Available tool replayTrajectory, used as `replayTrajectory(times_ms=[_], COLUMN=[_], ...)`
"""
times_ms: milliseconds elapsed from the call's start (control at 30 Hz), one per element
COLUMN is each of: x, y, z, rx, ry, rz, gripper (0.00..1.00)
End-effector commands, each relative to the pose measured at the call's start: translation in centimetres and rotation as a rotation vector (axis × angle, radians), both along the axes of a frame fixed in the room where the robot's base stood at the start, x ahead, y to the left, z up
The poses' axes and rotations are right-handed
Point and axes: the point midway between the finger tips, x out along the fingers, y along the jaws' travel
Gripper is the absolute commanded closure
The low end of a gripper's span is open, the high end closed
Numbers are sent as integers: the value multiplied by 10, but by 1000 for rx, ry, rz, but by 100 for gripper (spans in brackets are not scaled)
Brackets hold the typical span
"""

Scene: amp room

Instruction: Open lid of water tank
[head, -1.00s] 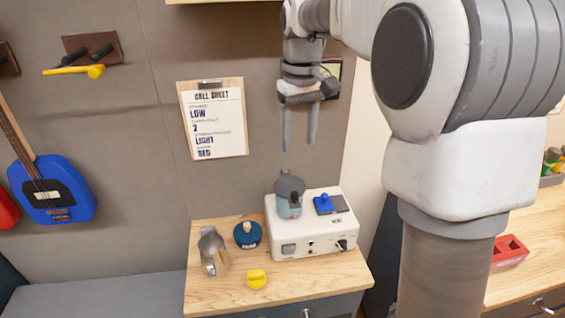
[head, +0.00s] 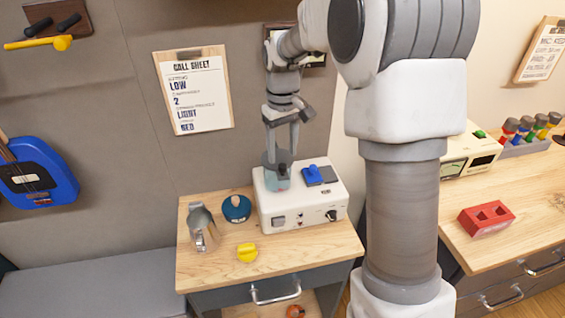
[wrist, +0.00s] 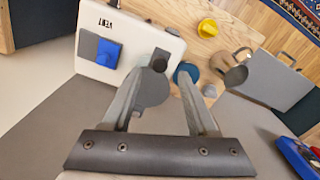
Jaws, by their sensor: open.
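A white boxy machine (head: 300,205) stands on the small wooden cabinet. A grey pot-like vessel with a teal lower part (head: 276,180) stands on its left side. A blue piece with a raised knob (head: 313,174) sits on a dark plate to its right; I cannot tell which part is the water tank lid. My gripper (head: 282,148) points down, open, over the vessel. In the wrist view the vessel's grey top (wrist: 152,90) lies by the left finger, partly covered by it; contact cannot be told. The blue piece also shows there (wrist: 107,53), left of the fingers.
A metal pitcher (head: 202,230), a dark blue round item (head: 237,209) and a yellow knob-like piece (head: 247,252) stand on the cabinet (head: 215,272) left of the machine. A wall with a clipboard (head: 193,95) rises behind. A red block (head: 486,218) lies on the right-hand counter.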

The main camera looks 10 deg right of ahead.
Motion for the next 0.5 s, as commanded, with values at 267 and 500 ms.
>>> replayTrajectory(times_ms=[267, 500], x=[0, 0], y=[0, 0], z=[-38, -43], rx=[-1, -1], ry=[2, 0], rz=[0, 0], gripper=[42, 42])
